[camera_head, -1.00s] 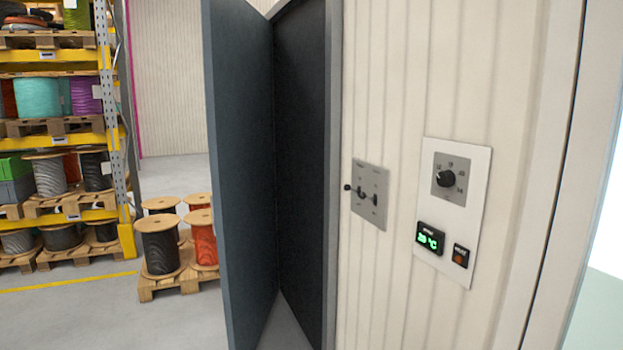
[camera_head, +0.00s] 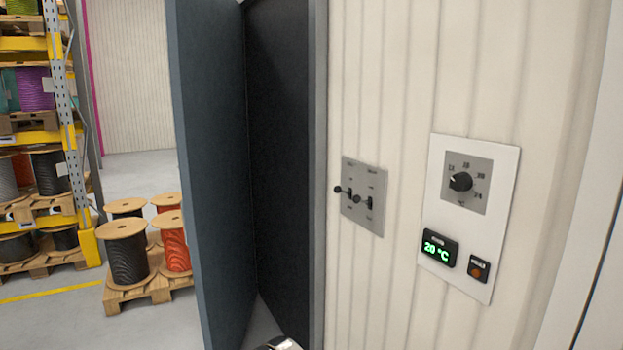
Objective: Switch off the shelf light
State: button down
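A grey switch plate (camera_head: 364,212) is fixed to the cream ribbed wall, right of the dark doorway. It carries two toggle switches side by side: a left toggle (camera_head: 339,189) and a right toggle (camera_head: 358,198). Both dark levers stick out from the plate towards the left of the picture. The small labels above and below them are too small to read, so I cannot tell which one is the shelf light's or which way each is set. My gripper is not in view; only a small white and black piece shows at the bottom edge.
A white panel (camera_head: 507,180) to the right holds a dial (camera_head: 460,182), a green display (camera_head: 438,249) reading 20 °C and a small button unit (camera_head: 478,269). A dark open door (camera_head: 210,180) stands left of the plate. Cable reels (camera_head: 124,252) on a pallet and racking lie beyond.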

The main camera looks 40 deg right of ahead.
aim_at(337, 189)
jog(key=i, duration=0.75)
jog(key=z, duration=0.65)
jog(key=i, duration=0.75)
jog(key=z, duration=0.5)
